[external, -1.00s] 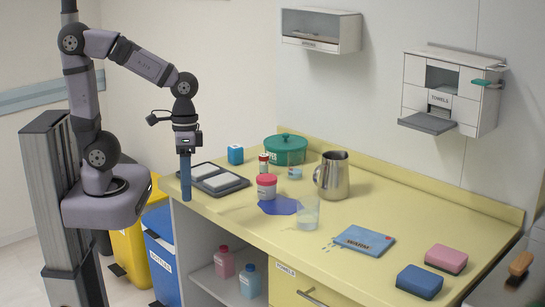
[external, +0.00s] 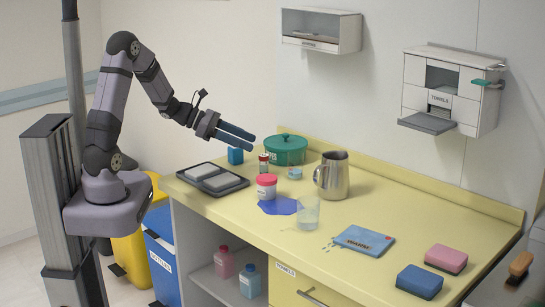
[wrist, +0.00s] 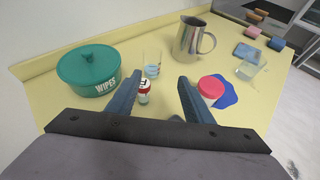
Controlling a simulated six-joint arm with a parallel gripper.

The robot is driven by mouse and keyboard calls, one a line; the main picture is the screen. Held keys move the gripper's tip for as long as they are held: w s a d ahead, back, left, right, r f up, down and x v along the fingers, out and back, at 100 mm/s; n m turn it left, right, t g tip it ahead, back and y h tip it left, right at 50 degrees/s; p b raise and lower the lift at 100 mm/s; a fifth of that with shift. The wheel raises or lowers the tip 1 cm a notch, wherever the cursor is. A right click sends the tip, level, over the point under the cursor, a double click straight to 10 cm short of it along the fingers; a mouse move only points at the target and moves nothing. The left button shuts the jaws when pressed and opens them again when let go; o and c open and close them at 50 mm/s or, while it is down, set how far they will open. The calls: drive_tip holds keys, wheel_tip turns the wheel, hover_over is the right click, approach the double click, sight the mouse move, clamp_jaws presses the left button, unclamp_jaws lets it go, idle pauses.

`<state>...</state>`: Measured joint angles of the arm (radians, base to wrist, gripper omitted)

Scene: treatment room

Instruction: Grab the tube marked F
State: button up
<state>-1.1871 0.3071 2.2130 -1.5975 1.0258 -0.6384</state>
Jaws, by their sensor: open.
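A small tube (external: 263,163) with a red cap and a white label stands upright on the yellow counter, in front of the green wipes tub. It also shows in the wrist view (wrist: 144,92), close beside my left finger, with a dark mark on its label that I cannot read for certain. My gripper (external: 253,137) is open, its fingers pointing right and slightly down above the counter, short of the tube. In the wrist view my gripper (wrist: 160,80) has nothing between its fingertips.
The green wipes tub (external: 286,150) stands behind the tube. A red-lidded jar (external: 266,189) stands in front of it on a blue patch (external: 284,206). A small clear container (external: 295,173) and a metal jug (external: 332,178) are to the right. A black tray (external: 200,182) lies left.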

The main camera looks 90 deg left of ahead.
drive_tip(key=s+a+n+y, duration=0.1)
drive_tip(key=s+a+n, duration=0.1)
drive_tip(key=a, duration=0.2)
approach(264, 159)
drive_tip(key=shift+w+a+f, duration=0.95)
drive_tip(key=shift+w+f, duration=0.05)
drive_tip(key=shift+f, duration=0.05)
drive_tip(key=shift+p+x, duration=0.3)
drive_tip(key=shift+x, duration=0.85)
drive_tip(key=shift+w+d+m+p, duration=0.15)
drive_tip(key=shift+w+m+p, duration=0.15)
drive_tip(key=shift+w, duration=0.1)
drive_tip(key=shift+p+x, duration=0.7)
drive_tip(key=shift+x, duration=1.5)
drive_tip(key=shift+r, duration=0.1)
drive_tip(key=c, duration=1.1)
